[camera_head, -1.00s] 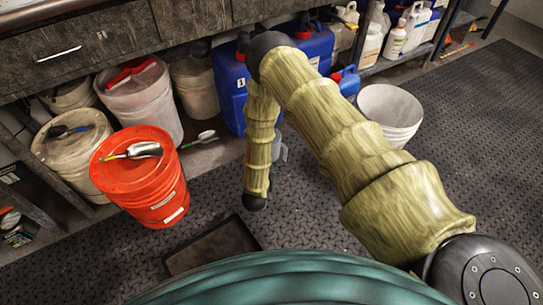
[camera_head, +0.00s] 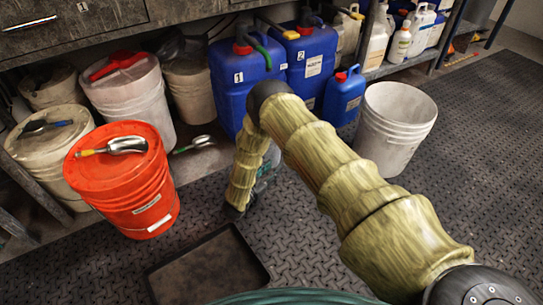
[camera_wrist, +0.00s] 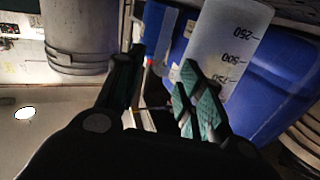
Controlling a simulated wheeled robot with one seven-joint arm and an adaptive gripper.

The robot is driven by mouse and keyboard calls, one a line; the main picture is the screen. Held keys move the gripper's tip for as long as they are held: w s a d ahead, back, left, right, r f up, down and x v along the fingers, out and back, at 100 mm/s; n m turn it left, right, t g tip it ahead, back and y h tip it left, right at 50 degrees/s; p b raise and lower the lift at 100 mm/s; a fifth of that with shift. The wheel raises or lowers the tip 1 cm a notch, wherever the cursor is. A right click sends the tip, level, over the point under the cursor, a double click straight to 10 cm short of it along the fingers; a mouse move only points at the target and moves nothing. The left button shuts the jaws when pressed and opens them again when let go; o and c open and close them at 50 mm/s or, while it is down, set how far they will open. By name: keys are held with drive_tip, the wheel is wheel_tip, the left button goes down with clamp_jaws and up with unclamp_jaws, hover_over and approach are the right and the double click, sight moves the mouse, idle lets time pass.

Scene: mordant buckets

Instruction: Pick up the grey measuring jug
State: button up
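The grey measuring jug (camera_wrist: 228,45) is large in the wrist view, a translucent body with dark volume marks. Its lower marks are toward the top of the picture. A pale strip, perhaps its handle, shows to its left, toward the gap between my fingers. My gripper (camera_wrist: 160,95) has two dark fingers with green ribbed pads, spread apart with a gap between them. The right finger overlaps the jug's near edge; I cannot tell whether it touches. In the head view my forearm hides most of the jug, and only a greyish part (camera_head: 272,157) shows beside it.
Blue canisters (camera_head: 240,88) stand behind the arm under the bench. A white bucket (camera_head: 397,125) is to the right. An orange bucket (camera_head: 130,205) with a scoop on its lid is to the left. A dark tray (camera_head: 205,268) lies in front. Floor at right is clear.

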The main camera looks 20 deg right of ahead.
sight(274, 152)
drive_tip(key=b+x, duration=0.2)
drive_tip(key=x, duration=0.1)
drive_tip(key=b+x, duration=0.4)
drive_tip(key=x, duration=0.1)
drive_tip(key=shift+w+d+f, duration=0.2)
drive_tip(key=shift+f, duration=0.1)
drive_tip(key=shift+b+x, duration=0.5)
drive_tip(key=shift+x, duration=0.55)
drive_tip(key=shift+r, duration=0.25)
clamp_jaws()
drive_tip(key=shift+w, duration=0.1)
